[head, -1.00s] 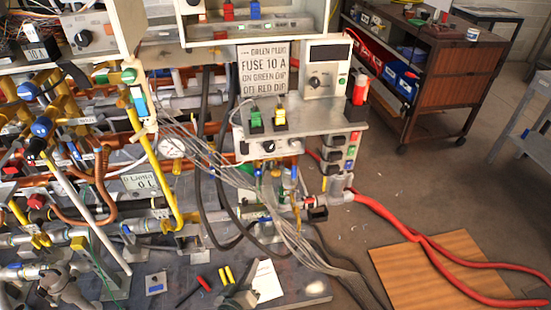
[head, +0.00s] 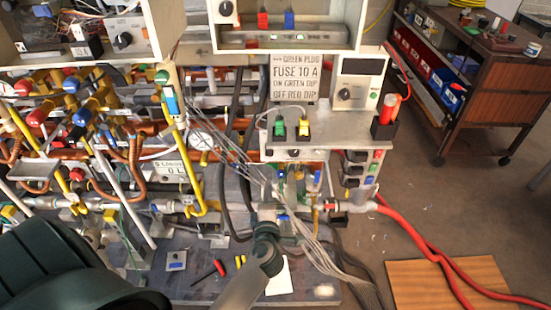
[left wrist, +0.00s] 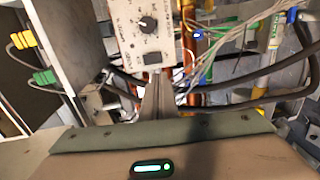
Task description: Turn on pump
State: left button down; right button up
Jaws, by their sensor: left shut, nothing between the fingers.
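My left gripper (head: 272,212) is raised in front of the bench, below the shelf with the small control panel (head: 294,153). In the left wrist view its fingers (left wrist: 158,84) are shut and empty. They point at a pale panel (left wrist: 140,30) with a black knob (left wrist: 147,23) and a dark switch-like block (left wrist: 152,58); I cannot tell whether they touch it. A green plug (head: 278,128) and a yellow plug (head: 303,128) stand on the shelf. I cannot tell which part is the pump. My right gripper is not in view.
A sign (head: 295,78) and a meter box (head: 358,85) stand above the shelf. Dense pipes and valves fill the left. Loose pale wires and black hoses hang near the gripper.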

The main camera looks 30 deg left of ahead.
aim_at(270, 155)
pick_arm(q)
jog(key=shift+w, duration=0.1)
dwell(0.3)
jog(key=p+x, duration=0.1)
jog(key=x, duration=1.3)
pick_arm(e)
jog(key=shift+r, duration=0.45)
pick_arm(q)
jog(key=shift+w+a, duration=0.1)
jog(key=shift+a, duration=0.05)
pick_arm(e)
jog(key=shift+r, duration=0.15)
pick_arm(q)
jog(key=shift+f, duration=0.1)
